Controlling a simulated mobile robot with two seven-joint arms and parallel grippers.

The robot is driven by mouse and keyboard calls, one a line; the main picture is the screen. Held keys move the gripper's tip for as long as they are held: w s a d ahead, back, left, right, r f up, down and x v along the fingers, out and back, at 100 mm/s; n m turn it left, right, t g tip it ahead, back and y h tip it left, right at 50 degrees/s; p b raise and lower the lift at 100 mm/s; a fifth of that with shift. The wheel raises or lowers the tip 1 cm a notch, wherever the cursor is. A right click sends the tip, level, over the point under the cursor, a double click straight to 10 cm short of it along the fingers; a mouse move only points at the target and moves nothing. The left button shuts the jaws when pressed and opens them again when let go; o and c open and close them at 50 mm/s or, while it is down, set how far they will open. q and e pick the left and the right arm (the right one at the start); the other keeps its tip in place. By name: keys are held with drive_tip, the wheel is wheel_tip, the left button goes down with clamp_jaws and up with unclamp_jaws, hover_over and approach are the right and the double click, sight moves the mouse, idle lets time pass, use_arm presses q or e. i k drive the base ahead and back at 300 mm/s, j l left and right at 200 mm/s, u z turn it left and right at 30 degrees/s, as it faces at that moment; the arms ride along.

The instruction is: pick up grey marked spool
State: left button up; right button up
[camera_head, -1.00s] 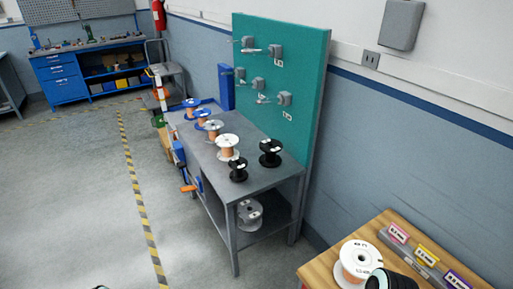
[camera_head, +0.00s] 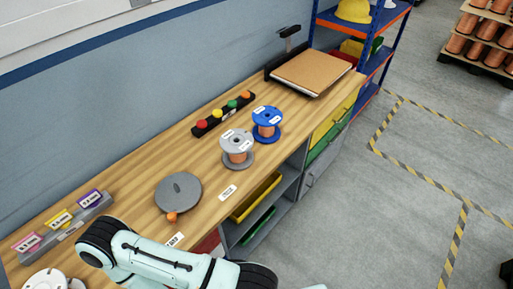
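A grey spool (camera_head: 237,150) with copper-coloured wire stands upright on the wooden workbench (camera_head: 140,185). White labels show on its top flange. A blue spool (camera_head: 267,124) with copper-coloured wire and a white label stands just behind it to the right. A white spool (camera_head: 45,281) is partly cut off at the lower left corner. One of my arms crosses the bottom of the view, in front of the bench and clear of the grey spool. Neither gripper's fingers show.
A grey disc (camera_head: 178,192) with an orange knob lies left of the grey spool. Behind are a strip of coloured buttons (camera_head: 224,113) and a brown board (camera_head: 312,72). Coloured label blocks (camera_head: 62,220) stand at the left. Shelves (camera_head: 265,200) sit under the bench. Floor at right is open.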

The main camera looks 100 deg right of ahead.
sight(236, 144)
drive_tip(key=z, duration=3.25)
drive_tip(key=u, duration=1.55)
drive_tip(key=k+l+u, duration=0.2)
drive_tip(key=l, duration=0.25)
drive_tip(key=k+l+u, duration=0.15)
drive_tip(key=k+l, duration=0.15)
drive_tip(key=l, duration=0.1)
